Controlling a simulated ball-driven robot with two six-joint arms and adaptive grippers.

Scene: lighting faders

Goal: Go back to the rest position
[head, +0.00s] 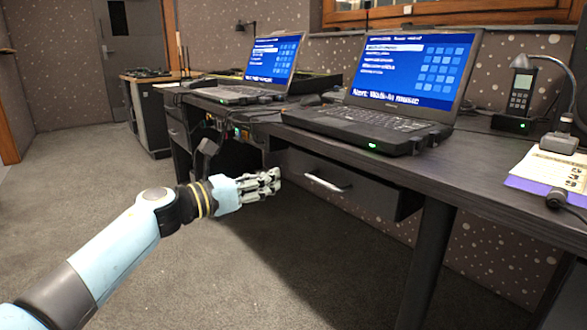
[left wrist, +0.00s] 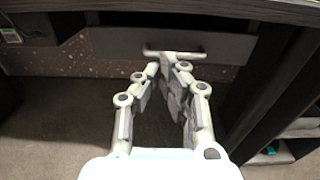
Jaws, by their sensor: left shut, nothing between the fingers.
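My left gripper (head: 276,181) is shut and empty at the end of my outstretched arm, below the desk top in the head view. Its fingers come together at the tips in the left wrist view (left wrist: 168,62). The tips point toward the desk drawer (head: 370,194) and its metal handle (head: 326,184). In the head view the tips show just left of the handle, with a small gap in the picture. In the left wrist view the handle (left wrist: 190,54) shows right behind the tips; I cannot tell the exact distance. My right gripper is not in view.
The dark desk (head: 480,165) runs along the right, its leg (head: 430,265) right of my arm. An open laptop (head: 365,128) stands on it, another laptop (head: 240,94) farther back. A desk lamp (head: 560,140) and a purple-edged booklet (head: 550,172) are at right. Carpet (head: 80,190) at left is clear.

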